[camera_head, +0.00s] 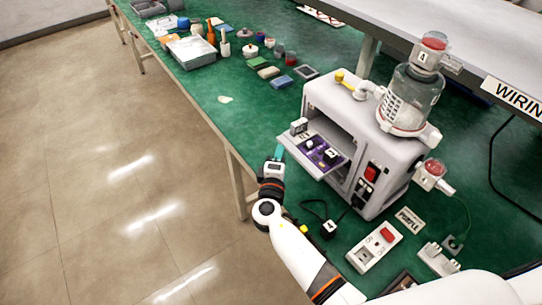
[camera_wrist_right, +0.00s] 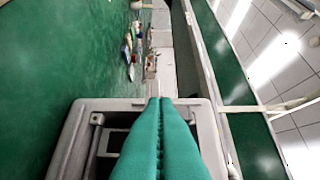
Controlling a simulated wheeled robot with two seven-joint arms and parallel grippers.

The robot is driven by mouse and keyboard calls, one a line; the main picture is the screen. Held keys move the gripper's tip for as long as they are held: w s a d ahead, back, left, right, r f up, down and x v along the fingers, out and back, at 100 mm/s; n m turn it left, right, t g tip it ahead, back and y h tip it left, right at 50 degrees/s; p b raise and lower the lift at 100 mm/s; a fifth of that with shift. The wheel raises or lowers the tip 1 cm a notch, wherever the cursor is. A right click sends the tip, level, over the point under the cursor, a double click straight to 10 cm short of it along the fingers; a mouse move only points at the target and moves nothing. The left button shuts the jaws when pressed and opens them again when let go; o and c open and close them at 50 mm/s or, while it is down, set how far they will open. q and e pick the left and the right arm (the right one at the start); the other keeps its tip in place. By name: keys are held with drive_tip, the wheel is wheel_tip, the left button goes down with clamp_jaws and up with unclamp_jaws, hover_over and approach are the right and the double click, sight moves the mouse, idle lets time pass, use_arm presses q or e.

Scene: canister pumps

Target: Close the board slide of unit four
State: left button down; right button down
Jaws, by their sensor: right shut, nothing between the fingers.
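The unit (camera_head: 393,150) is a white housing with a clear canister (camera_head: 410,97) on top, marked 4. Its board slide (camera_head: 335,168) sticks out of the open front to the left and carries a purple board (camera_head: 313,147) with dark and white parts. My right gripper (camera_head: 279,152) has teal fingers, shut and empty, close to the slide's outer end; I cannot tell whether they touch it. In the right wrist view the shut fingers (camera_wrist_right: 160,102) lie in front of a grey housing (camera_wrist_right: 85,115) and hide part of its opening. My left gripper is not in view.
Trays (camera_head: 198,51), bottles and small coloured blocks stand farther back on the green table (camera_head: 222,130). A raised shelf marked WIRIN stands at the right.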

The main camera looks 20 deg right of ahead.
sight(316, 135)
drive_tip(key=shift+w+d, duration=0.1)
drive_tip(key=shift+d, duration=0.05)
drive_tip(key=w+d+b, duration=0.1)
drive_tip(key=d, duration=0.3)
drive_tip(key=w+d+b, duration=0.1)
drive_tip(key=w+d, duration=0.1)
drive_tip(key=d, duration=0.2)
drive_tip(key=w+d+b, duration=0.1)
drive_tip(key=d, duration=0.3)
drive_tip(key=shift+w+f, duration=0.15)
drive_tip(key=shift+d, duration=0.15)
drive_tip(key=shift+r, duration=0.25)
drive_tip(key=shift+w+d, duration=0.1)
